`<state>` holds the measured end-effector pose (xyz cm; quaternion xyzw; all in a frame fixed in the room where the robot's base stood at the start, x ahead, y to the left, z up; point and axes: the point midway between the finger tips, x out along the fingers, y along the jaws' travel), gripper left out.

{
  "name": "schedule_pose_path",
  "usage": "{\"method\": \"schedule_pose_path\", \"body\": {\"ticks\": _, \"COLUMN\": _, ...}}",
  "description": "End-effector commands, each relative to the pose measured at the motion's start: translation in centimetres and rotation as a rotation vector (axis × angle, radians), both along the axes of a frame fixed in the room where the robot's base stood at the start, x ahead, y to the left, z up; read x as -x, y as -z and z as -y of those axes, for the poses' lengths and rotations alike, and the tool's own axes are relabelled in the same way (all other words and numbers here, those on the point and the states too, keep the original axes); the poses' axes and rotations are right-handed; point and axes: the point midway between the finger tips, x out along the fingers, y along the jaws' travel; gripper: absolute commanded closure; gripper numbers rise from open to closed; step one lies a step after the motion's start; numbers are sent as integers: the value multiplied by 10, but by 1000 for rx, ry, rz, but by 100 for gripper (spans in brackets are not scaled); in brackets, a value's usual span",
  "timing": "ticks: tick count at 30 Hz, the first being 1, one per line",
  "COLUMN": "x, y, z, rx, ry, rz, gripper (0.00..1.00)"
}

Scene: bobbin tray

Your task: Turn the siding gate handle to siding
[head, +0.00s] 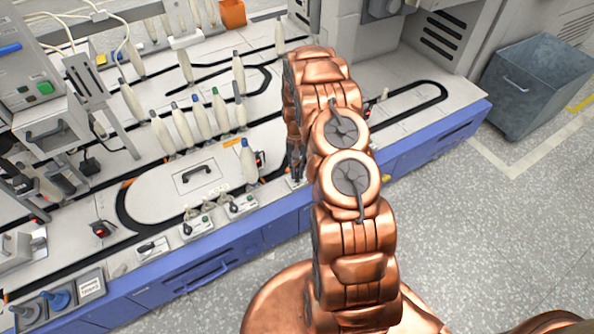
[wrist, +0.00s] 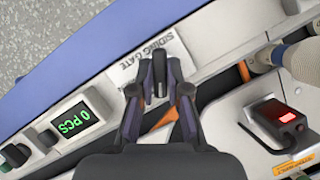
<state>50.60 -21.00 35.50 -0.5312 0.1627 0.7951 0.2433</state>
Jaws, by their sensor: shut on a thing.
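The siding gate handle (wrist: 159,76) is a small dark lever between my fingertips in the wrist view. It points up the picture, beside a white plate (wrist: 150,58) lettered "SIDING GATE". The plate is partly covered by my fingers, so its position marks cannot be read. My gripper (wrist: 160,82) is shut on the handle, one dark finger on each side. In the head view my gripper (head: 296,168) is down at the front edge of the machine, right of the bobbin with a blue top. The handle is hidden there behind my arm.
A counter (wrist: 77,121) reads "0 PCS". A black sensor (wrist: 280,120) with a red light and a cream bobbin (wrist: 300,60) stand to the right in the wrist view. Several bobbins stand along the black track (head: 125,205). A grey bin (head: 540,85) stands on the floor at right.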

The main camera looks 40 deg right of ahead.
Motion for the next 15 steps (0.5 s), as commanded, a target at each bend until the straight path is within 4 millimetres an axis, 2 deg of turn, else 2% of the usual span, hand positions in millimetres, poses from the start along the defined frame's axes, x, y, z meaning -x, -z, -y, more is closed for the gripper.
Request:
{"method": "schedule_pose_path", "body": {"ticks": 1, "x": 0, "y": 0, "z": -1, "rx": 0, "ry": -1, "rz": 0, "gripper": 100}}
{"method": "schedule_pose_path", "body": {"ticks": 2, "x": 0, "y": 0, "z": 0, "rx": 0, "ry": -1, "rz": 0, "gripper": 81}}
{"method": "schedule_pose_path", "body": {"ticks": 8, "x": 0, "y": 0, "z": 0, "rx": 0, "ry": -1, "rz": 0, "gripper": 61}}
{"method": "schedule_pose_path", "body": {"ticks": 15, "x": 0, "y": 0, "z": 0, "rx": 0, "ry": 0, "rz": 0, "gripper": 59}}
